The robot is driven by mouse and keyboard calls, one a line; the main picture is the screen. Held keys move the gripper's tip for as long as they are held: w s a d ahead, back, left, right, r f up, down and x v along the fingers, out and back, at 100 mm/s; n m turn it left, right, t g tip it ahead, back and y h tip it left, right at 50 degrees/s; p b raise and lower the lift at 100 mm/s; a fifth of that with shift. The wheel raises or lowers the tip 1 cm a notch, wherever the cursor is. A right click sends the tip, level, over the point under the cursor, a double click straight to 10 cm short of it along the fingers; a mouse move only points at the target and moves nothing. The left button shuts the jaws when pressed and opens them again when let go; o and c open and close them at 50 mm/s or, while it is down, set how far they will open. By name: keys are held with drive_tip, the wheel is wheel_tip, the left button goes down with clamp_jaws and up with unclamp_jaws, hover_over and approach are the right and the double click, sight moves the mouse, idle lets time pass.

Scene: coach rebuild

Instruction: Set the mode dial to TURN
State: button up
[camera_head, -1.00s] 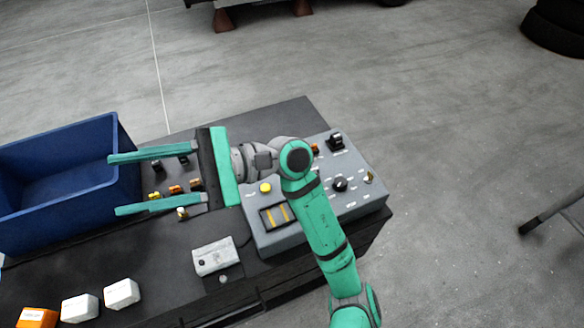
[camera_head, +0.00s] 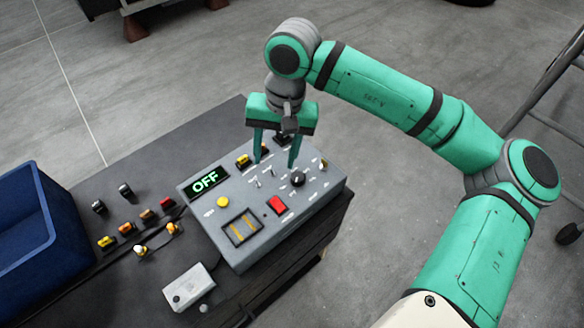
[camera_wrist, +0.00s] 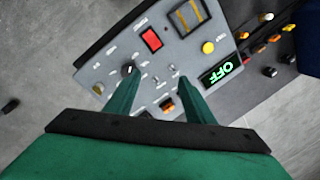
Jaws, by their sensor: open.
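The grey control panel (camera_head: 243,258) sits on the dark bench. A round black dial (camera_head: 298,179), which looks like the mode dial, is on its right part; the small labels around it are too small to read. My gripper (camera_head: 274,163) points down over the panel, open and empty, its right finger just left of and behind the dial. In the wrist view my gripper (camera_wrist: 157,78) is open, and its left finger partly overlaps the dial (camera_wrist: 128,70). I cannot tell whether that finger touches it. The panel's display (camera_head: 206,181) reads OFF in green.
The panel also has a red switch (camera_head: 277,205), a yellow button (camera_head: 223,201), small toggles, and a brass part (camera_head: 323,163) near the dial. A white box (camera_head: 189,288), several small connectors and a blue bin (camera_head: 40,240) are to the left.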

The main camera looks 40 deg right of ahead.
drive_tip(key=h, duration=0.2)
approach(297, 176)
drive_tip(key=shift+g, duration=0.3)
wheel_tip(297, 176, down, 8)
drive_tip(key=shift+w+d+f, duration=0.1)
drive_tip(key=shift+f, duration=0.05)
drive_tip(key=shift+c, duration=0.4)
drive_tip(key=c, duration=1)
